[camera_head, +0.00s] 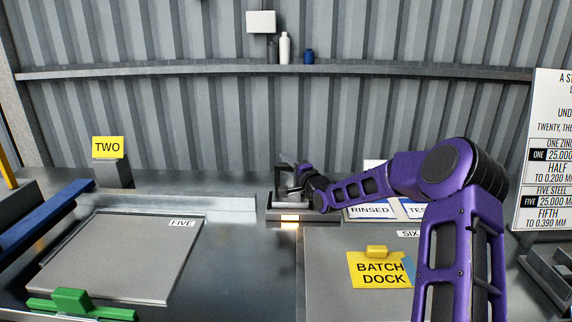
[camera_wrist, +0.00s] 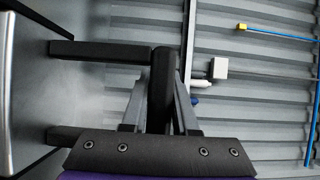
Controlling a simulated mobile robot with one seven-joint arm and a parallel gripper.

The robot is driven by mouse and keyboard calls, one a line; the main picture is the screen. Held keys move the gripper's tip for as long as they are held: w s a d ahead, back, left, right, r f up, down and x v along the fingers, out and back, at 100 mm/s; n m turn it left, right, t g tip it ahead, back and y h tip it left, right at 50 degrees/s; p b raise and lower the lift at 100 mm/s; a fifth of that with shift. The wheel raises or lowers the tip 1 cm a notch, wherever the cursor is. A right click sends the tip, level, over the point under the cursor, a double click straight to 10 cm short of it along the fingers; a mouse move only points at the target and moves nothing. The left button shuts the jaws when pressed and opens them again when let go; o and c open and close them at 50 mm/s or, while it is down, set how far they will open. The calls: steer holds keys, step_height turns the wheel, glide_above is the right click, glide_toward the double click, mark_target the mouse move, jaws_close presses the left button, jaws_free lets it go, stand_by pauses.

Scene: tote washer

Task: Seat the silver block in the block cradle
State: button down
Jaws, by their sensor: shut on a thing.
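My gripper (camera_head: 289,187) is at the back middle of the counter, low over a grey block cradle (camera_head: 318,216) with a small lit front panel. In the wrist view the two dark fingers (camera_wrist: 65,92) point left, and a smooth pale grey face, apparently the silver block (camera_wrist: 100,95), fills the gap between them. In the head view the block is small and partly hidden by the fingers. I cannot tell whether it touches the cradle or is fully down in it.
A low rail runs left of the cradle. Labels RINSED (camera_head: 370,211) and another lie right of it. A flat panel marked FIVE (camera_head: 120,255) is at left, and a yellow BATCH DOCK card (camera_head: 379,272) lies at front right. A shelf (camera_head: 180,71) crosses the back wall.

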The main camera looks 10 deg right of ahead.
steer(key=c, duration=0.6)
jaws_free()
steer(key=shift+c, duration=0.2)
steer(key=shift+o, duration=0.5)
steer(key=shift+f, duration=0.15)
steer(key=o, duration=0.5)
steer(key=p+v, duration=0.1)
steer(key=v, duration=0.8)
